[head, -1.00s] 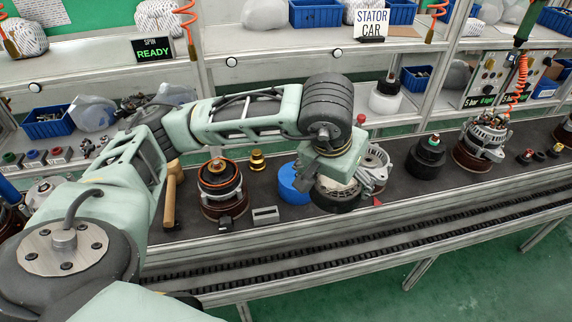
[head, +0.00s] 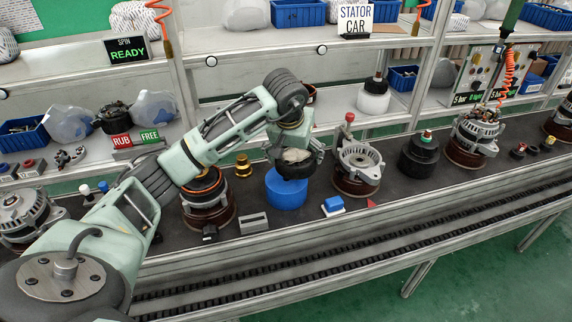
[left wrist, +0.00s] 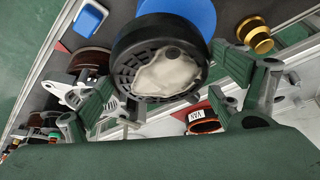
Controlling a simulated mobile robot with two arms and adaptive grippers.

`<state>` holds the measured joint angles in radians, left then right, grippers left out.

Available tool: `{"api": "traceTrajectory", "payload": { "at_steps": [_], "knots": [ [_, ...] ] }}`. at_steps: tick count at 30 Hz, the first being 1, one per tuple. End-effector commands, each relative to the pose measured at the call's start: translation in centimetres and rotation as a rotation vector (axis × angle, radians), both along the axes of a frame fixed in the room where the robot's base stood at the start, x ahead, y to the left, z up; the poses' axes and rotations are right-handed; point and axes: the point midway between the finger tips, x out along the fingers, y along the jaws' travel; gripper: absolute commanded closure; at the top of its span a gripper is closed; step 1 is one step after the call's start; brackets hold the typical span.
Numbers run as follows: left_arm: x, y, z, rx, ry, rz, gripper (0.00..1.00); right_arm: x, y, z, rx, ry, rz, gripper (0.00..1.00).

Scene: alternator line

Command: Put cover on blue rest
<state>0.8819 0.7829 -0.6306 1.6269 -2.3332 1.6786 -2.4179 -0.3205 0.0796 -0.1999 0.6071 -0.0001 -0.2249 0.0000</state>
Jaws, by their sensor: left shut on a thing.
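The cover (head: 297,170) is a dark round cap with a pale vented middle. In the left wrist view the cover (left wrist: 128,52) shows its black rim and slotted face between the fingers. My left gripper (head: 296,152) is shut on it. The blue rest (head: 286,194) is a round block on the dark bench, directly below the cover in the head view. The cover hides part of the rest's top and sits slightly right of its middle. I cannot tell whether they touch. The blue rest (left wrist: 190,12) also shows behind the cover in the left wrist view. My right gripper is out of view.
An alternator housing with a red-topped post (head: 357,165) stands right of the rest. A blue-and-white block (head: 332,206) and a grey slotted block (head: 253,223) lie in front. A brass piece (head: 243,166) and a copper-wound stator (head: 207,200) stand to the left.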

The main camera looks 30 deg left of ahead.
Motion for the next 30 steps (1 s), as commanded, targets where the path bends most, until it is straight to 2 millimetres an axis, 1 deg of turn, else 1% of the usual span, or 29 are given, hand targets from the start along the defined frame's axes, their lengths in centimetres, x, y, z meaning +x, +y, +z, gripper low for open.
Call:
{"api": "traceTrajectory", "payload": {
  "at_steps": [1, 3, 6, 9, 12, 16, 22, 29, 30],
  "knots": [
    [-0.3, 1.0, -0.4, 0.001, 0.004, 0.002, 0.41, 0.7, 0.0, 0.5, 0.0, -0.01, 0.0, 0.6],
    [-0.4, 1.9, -1.0, 0.0, 0.002, 0.001, 0.41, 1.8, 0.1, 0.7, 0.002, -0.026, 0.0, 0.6],
    [-0.5, 2.7, -1.5, 0.0, -0.001, 0.001, 0.41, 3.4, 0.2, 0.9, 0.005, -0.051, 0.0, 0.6],
    [-0.6, 2.9, -2.2, 0.0, 0.002, -0.001, 0.41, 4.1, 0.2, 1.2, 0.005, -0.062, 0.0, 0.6],
    [-0.6, 2.8, -3.7, -0.002, 0.004, 0.0, 0.41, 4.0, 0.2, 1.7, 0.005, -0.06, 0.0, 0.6],
    [-0.6, 2.8, -5.3, -0.002, 0.002, -0.002, 0.41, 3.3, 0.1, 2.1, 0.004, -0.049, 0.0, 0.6],
    [-0.5, 2.9, -5.7, 0.0, -0.003, -0.001, 0.41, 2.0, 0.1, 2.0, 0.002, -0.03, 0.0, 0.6],
    [-0.5, 2.9, -6.2, 0.002, -0.003, -0.002, 0.41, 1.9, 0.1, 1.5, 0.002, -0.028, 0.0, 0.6],
    [-0.5, 2.8, -6.0, 0.0, -0.002, -0.001, 0.1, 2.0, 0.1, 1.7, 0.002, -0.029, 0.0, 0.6]
  ]
}}
